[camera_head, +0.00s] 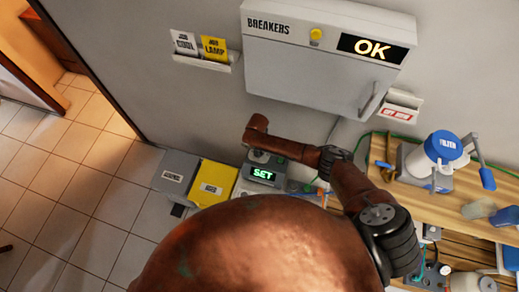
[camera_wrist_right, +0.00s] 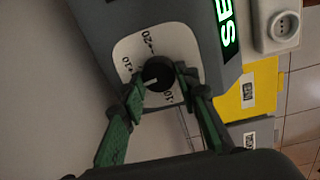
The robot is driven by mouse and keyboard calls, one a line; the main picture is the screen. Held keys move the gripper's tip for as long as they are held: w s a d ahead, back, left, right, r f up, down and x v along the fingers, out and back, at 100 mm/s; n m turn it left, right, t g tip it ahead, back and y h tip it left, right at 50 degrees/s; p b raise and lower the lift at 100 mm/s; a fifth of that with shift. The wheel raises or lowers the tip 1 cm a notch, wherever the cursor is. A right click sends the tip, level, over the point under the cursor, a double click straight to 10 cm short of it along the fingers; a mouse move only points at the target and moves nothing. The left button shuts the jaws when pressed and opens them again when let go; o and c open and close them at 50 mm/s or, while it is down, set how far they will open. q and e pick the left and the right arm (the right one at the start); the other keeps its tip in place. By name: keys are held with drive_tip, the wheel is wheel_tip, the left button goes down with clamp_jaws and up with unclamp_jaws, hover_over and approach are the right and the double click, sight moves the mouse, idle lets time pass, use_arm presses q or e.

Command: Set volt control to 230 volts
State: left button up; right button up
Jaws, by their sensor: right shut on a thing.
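The volt control is a grey box (camera_head: 262,174) low by the wall, with a lit green "SET" display that shows partly in the right wrist view (camera_wrist_right: 227,22). Its black round knob (camera_wrist_right: 158,76) sits on a white dial plate (camera_wrist_right: 140,48) with printed numbers, some hard to read. A light pointer line shows on the knob. My right gripper (camera_wrist_right: 163,84) has its green fingers on both sides of the knob, shut on it. In the head view my right arm reaches over the box and hides the knob and fingers. My left gripper is in neither view.
A grey box and a yellow box (camera_head: 212,186) stand left of the control. A white socket (camera_wrist_right: 283,25) is beside it. A breaker cabinet (camera_head: 320,85) reading "OK" hangs above. A wooden bench (camera_head: 405,200) with a blue-lidded filter (camera_head: 440,150) stands at right. The tiled floor at left is clear.

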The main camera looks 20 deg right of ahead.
drive_tip(key=m+p, duration=0.2)
drive_tip(key=m, duration=0.1)
drive_tip(key=shift+r+m, duration=0.1)
drive_tip(key=shift+m, duration=0.2)
drive_tip(key=shift+m+p, duration=0.6)
drive_tip(key=shift+m, duration=1.2)
drive_tip(key=shift+w, duration=0.1)
drive_tip(key=o, duration=1.2)
drive_tip(key=shift+c, duration=0.2)
wheel_tip(320, 180, up, 12)
drive_tip(key=shift+a, duration=0.3)
